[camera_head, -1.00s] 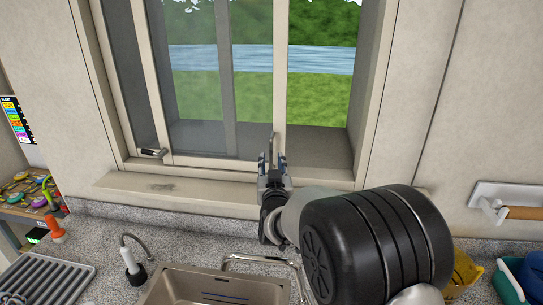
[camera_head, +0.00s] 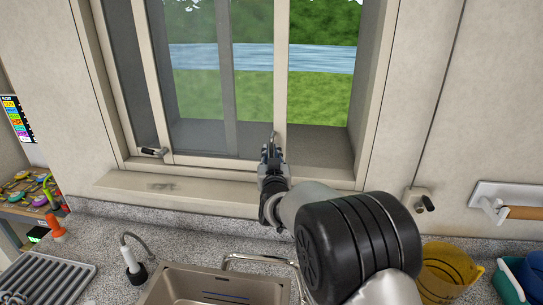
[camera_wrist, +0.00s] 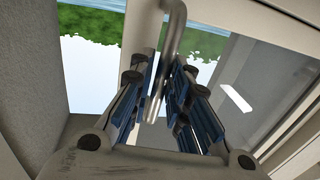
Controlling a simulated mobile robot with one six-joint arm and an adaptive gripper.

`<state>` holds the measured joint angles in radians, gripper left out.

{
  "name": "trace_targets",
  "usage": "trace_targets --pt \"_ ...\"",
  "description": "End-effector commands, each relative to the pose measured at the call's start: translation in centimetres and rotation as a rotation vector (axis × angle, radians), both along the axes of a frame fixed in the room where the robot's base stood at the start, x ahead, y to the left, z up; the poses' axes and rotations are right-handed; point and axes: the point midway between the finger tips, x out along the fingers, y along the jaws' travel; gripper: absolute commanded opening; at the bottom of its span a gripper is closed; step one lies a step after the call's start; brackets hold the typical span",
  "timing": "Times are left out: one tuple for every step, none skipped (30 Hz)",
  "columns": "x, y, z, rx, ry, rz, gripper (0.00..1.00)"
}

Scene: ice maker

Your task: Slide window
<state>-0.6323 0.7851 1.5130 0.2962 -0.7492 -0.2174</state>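The sliding window (camera_head: 216,165) is set in a cream frame in the wall. Its upright bar (camera_head: 281,70) stands right of centre, with an opening to the right of it showing grass and water. A thin bent metal handle (camera_wrist: 173,40) shows near that bar. My gripper (camera_head: 271,150) is at the lower end of the bar. In the wrist view, the handle runs down between the blue-padded fingers (camera_wrist: 160,85). The fingers are close on both sides of it; whether both pads touch it cannot be told.
The sill (camera_head: 190,188) runs below the window. Below it are a sink (camera_head: 190,283) with a faucet (camera_head: 255,259) and a grey drying rack (camera_head: 48,278). A yellow jug (camera_head: 447,270) stands at right. A small dark latch (camera_head: 150,152) is on the window's lower left.

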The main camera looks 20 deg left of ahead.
Motion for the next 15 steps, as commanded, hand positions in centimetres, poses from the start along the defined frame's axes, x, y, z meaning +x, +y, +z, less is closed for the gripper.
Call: trace_targets --pt "-0.01 0.00 0.01 0.000 0.000 0.000 0.11" --pt "-0.01 0.00 0.01 0.000 0.000 0.000 0.09" --pt "-0.01 0.00 0.01 0.000 0.000 0.000 0.06" --pt "-0.01 0.00 0.02 0.000 0.000 0.000 0.04" --pt "-0.01 0.00 0.01 0.000 0.000 0.000 0.02" --pt "-0.01 0.00 0.01 0.000 0.000 0.000 0.00" --pt "-0.01 0.00 0.02 0.000 0.000 0.000 0.00" --pt "-0.01 0.00 0.01 0.000 0.000 0.000 0.00" --pt "-0.01 0.00 0.02 0.000 0.000 0.000 0.00" --pt "-0.01 0.00 0.02 0.000 0.000 0.000 0.00" --pt "-0.01 0.00 0.02 0.000 0.000 0.000 0.00" --pt "-0.02 0.00 0.02 0.000 0.000 0.000 0.00" --pt "-0.02 0.00 0.02 0.000 0.000 0.000 0.00" --pt "-0.02 0.00 0.02 0.000 0.000 0.000 0.00" --pt "-0.02 0.00 0.02 0.000 0.000 0.000 0.00"
